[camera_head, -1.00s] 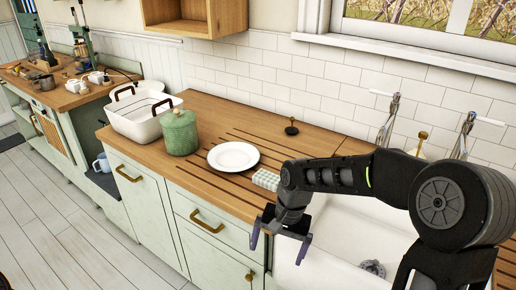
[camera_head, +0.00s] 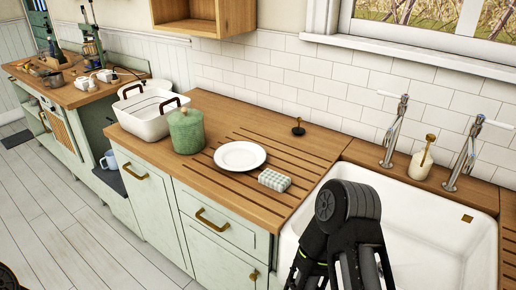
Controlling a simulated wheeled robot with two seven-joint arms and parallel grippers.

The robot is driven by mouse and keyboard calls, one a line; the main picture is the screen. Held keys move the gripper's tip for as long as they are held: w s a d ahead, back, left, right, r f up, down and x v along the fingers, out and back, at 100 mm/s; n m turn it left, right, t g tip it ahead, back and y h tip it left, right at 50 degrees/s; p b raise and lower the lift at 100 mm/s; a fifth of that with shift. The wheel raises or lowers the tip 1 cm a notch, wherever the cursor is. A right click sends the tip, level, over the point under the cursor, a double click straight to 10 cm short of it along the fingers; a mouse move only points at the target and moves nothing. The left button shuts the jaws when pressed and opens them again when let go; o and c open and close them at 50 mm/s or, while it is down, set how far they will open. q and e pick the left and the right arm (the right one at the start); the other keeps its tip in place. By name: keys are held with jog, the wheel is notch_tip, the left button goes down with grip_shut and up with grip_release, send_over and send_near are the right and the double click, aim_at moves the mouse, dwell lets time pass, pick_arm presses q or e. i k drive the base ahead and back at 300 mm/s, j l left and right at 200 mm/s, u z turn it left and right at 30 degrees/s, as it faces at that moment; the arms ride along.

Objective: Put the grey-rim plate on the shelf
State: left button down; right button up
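The plate (camera_head: 240,155) is white with a thin darker rim and lies flat on the wooden drainboard counter, left of the sink. The wooden open shelf (camera_head: 237,17) is on the wall above, cut off by the top edge. Only dark links of my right arm show, over the front of the sink; its gripper is not visible. My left gripper is out of view. Nothing touches the plate.
A green lidded canister (camera_head: 186,132) and a white basin with dark handles (camera_head: 146,117) stand left of the plate. A checkered sponge (camera_head: 274,180) lies to its right. A black stopper (camera_head: 298,128) sits behind. The white sink (camera_head: 425,235) has taps and a soap dispenser (camera_head: 421,160).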

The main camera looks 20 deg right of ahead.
aim_at(241, 156)
jog(key=z, duration=0.8)
jog(key=j+z, duration=0.8)
jog(key=z, duration=0.15)
jog(key=k+j+z, duration=0.15)
jog(key=j+z, duration=0.2)
jog(key=z, duration=0.15)
jog(key=k+j, duration=0.2)
jog(key=j, duration=0.15)
jog(key=k+j+z, duration=0.1)
jog(key=j, duration=0.25)
jog(key=k+j+z, duration=0.1)
jog(key=k+j, duration=0.2)
